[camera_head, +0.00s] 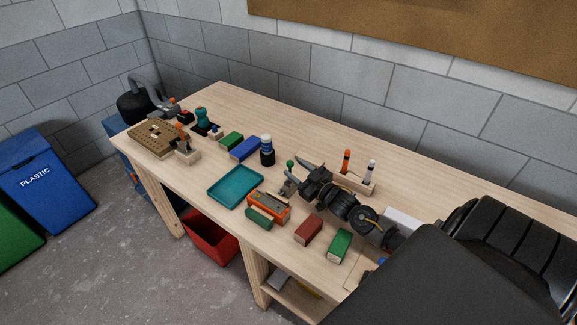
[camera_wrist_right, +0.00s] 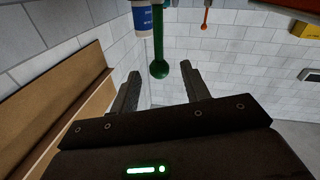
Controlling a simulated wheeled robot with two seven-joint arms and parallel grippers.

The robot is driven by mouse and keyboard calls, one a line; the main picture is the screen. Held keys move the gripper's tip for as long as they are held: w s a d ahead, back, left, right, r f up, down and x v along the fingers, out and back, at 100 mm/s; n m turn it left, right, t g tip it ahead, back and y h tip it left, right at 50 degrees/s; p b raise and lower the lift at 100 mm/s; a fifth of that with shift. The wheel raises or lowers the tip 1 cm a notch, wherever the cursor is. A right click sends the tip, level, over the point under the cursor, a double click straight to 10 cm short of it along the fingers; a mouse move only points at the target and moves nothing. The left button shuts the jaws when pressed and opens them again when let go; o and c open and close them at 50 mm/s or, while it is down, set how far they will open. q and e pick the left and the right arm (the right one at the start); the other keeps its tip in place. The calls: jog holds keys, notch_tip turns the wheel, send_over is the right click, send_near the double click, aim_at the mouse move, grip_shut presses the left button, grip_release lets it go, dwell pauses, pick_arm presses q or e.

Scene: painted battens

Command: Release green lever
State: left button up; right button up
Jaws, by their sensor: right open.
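The green lever (camera_head: 290,163) has a round green knob and stands near the middle of the table. In the right wrist view its knob and stem (camera_wrist_right: 159,69) appear between the two fingers, with visible space on both sides. My right gripper (camera_head: 299,176) is open and empty, with its fingers at the lever. It shows in the wrist view too (camera_wrist_right: 162,88). The lever's base is hard to see in the head view beside the gripper. My left gripper is not in view.
A blue-and-white bottle (camera_head: 267,150) stands left of the lever. A teal tray (camera_head: 235,187), an orange box (camera_head: 268,207), a red block (camera_head: 308,229) and a green block (camera_head: 339,245) lie nearer the front. A wooden holder (camera_head: 355,184) with upright tools stands right of the gripper.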

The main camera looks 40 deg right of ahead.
jog(key=shift+s+d+f+b, duration=0.1)
jog(key=shift+s+b, duration=0.1)
jog(key=shift+s, duration=0.7)
jog(key=shift+s+d+r+b, duration=0.1)
jog(key=shift+s+b, duration=0.05)
jog(key=shift+s, duration=0.75)
jog(key=shift+s+d+f+b, duration=0.1)
jog(key=shift+s+b, duration=0.1)
jog(key=shift+s, duration=0.7)
